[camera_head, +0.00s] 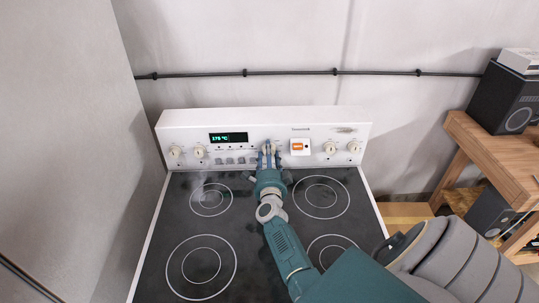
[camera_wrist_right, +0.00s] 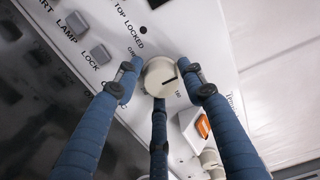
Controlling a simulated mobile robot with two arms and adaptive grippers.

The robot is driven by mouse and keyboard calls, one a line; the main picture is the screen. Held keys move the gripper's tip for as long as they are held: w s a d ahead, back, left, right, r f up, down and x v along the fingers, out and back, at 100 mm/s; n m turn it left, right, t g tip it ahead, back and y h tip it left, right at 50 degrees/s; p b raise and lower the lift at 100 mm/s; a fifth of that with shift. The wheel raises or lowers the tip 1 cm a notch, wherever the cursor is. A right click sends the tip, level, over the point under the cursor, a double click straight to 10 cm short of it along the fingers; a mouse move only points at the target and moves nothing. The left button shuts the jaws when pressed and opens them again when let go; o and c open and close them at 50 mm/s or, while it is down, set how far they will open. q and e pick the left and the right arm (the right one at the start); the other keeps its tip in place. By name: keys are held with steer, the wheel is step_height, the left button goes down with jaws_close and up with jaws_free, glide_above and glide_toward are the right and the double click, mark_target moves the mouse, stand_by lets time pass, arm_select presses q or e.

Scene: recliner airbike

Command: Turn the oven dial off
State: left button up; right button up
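The oven dial (camera_wrist_right: 160,76) is a round, cream knob with a dark pointer mark, on the white control panel (camera_head: 350,118). In the right wrist view, the blue fingers of my right gripper (camera_wrist_right: 160,80) surround it, left, right and below. The fingertips are very close to its rim, and whether they press on it is unclear. In the head view my right gripper (camera_head: 268,151) reaches the middle of the panel and hides this dial. The panel's display (camera_head: 228,138) glows green and seems to read 175 °C. My left gripper is out of view.
Two pale knobs sit at the left (camera_head: 187,153) and two at the right (camera_head: 342,148) of the panel. An orange switch (camera_head: 297,146) is just right of my gripper. Grey buttons (camera_wrist_right: 78,22) are to the left. The black cooktop (camera_head: 175,220) is clear of objects.

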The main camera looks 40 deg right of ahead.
steer(key=shift+o, duration=1.1)
steer(key=shift+w+a+r, duration=0.15)
steer(key=shift+s+a, duration=0.15)
steer(key=shift+s, duration=0.1)
steer(key=v, duration=0.7)
